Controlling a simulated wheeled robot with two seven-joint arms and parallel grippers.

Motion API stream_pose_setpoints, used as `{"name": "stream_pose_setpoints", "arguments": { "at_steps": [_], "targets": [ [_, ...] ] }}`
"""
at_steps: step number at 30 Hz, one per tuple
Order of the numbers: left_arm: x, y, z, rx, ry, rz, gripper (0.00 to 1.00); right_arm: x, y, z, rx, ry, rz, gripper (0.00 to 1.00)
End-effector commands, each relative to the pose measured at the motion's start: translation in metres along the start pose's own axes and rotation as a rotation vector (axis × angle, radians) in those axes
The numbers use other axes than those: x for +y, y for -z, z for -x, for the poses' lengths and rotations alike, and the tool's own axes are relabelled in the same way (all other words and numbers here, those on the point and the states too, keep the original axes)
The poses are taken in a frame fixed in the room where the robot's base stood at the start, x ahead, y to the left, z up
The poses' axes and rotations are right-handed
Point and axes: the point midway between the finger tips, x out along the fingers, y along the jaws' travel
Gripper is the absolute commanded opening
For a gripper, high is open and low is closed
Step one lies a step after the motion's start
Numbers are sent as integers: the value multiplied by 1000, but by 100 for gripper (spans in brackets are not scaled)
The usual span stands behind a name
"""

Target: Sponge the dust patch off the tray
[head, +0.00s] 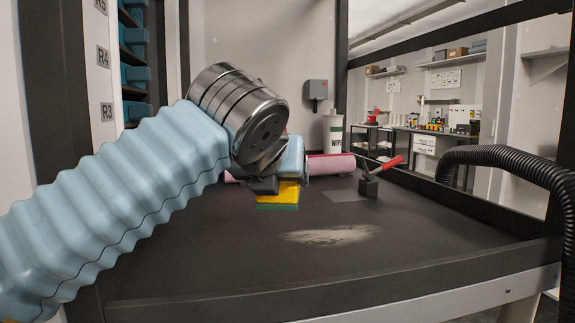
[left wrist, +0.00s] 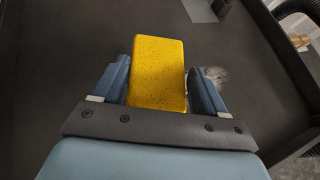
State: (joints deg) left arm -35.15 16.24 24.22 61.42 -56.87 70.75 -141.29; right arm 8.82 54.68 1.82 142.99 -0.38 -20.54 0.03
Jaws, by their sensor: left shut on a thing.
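A yellow sponge with a green underside (head: 277,196) is held in my left gripper (head: 275,185). In the left wrist view the sponge (left wrist: 157,72) sits between the two blue fingers of the left gripper (left wrist: 157,85), which are shut on it. The pale dust patch (head: 330,236) lies on the dark tray (head: 190,257), to the right of and nearer than the sponge. In the left wrist view the dust patch (left wrist: 217,75) shows partly behind the right finger. I cannot tell whether the sponge touches the tray. My right gripper is not in view.
A pink roll (head: 332,165) lies at the back. A red-handled tool on a dark block (head: 369,186) stands back right, by a grey square (head: 345,196). A white wipes canister (head: 333,131) stands behind. A black hose (head: 510,160) curves along the right side. The tray's front is clear.

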Motion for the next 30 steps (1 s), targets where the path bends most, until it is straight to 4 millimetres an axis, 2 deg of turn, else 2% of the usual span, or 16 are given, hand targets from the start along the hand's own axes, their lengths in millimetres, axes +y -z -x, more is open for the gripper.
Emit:
{"name": "stream_pose_setpoints", "arguments": {
  "at_steps": [5, 19, 30],
  "targets": [
    [0, 5, -2, -1, 0, -1, 33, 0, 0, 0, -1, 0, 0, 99],
    [2, 46, -25, 0, -1, -1, 33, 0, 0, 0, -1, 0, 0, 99],
    [2, 53, -29, -1, 0, 1, 33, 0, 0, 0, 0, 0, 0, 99]
  ]
}}
